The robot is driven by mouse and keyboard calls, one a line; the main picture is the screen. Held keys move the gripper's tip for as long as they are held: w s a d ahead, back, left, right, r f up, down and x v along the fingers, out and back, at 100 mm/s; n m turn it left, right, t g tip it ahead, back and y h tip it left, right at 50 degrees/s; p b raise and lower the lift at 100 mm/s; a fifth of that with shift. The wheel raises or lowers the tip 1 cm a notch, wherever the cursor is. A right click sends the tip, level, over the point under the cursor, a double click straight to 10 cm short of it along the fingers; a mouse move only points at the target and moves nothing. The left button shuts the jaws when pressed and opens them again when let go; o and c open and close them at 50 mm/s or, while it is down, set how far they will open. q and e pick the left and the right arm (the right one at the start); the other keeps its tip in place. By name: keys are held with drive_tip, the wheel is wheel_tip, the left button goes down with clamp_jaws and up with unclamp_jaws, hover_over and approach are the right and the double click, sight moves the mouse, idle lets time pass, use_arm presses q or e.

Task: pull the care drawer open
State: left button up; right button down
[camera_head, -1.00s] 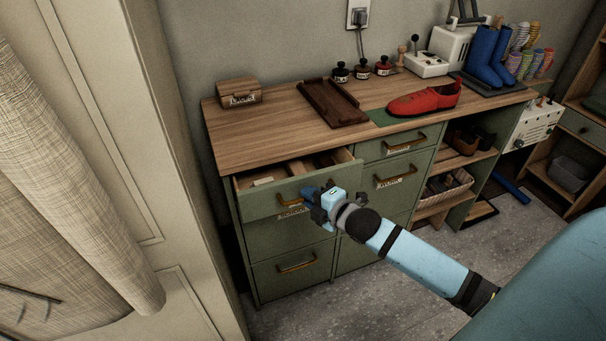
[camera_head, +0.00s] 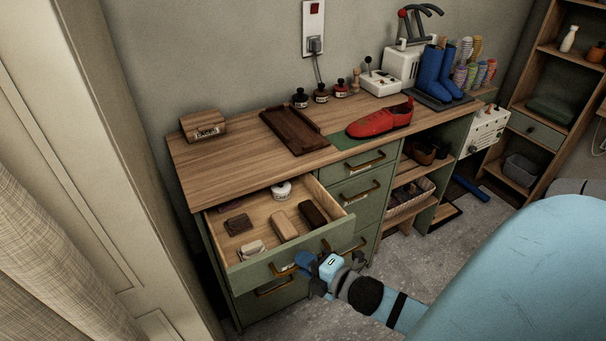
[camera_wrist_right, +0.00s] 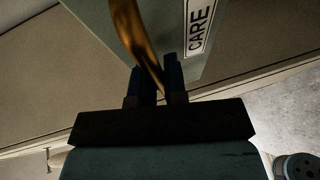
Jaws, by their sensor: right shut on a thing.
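The care drawer (camera_head: 262,222) is the top left green drawer of the bench, and it stands well open. Several things lie in it, among them brushes or blocks and a small white tin (camera_head: 281,190). My right gripper (camera_head: 310,262) is at the drawer's front. In the right wrist view its dark fingers (camera_wrist_right: 157,78) are shut on the brass handle (camera_wrist_right: 133,38), beside the label reading CARE (camera_wrist_right: 199,25). My left gripper is not in view.
On the bench top (camera_head: 225,165) are a wooden box (camera_head: 203,126), a dark tray (camera_head: 294,131), a red shoe (camera_head: 380,119) and blue boots (camera_head: 445,70). A pale door or panel (camera_head: 75,150) stands close at left. Grey floor (camera_head: 410,255) is open at right.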

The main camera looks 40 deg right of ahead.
drive_tip(key=c, duration=1.5)
unclamp_jaws()
drive_tip(key=shift+o, duration=0.2)
drive_tip(key=v, duration=1.3)
drive_tip(key=shift+s+d, duration=0.2)
drive_tip(key=shift+s, duration=0.2)
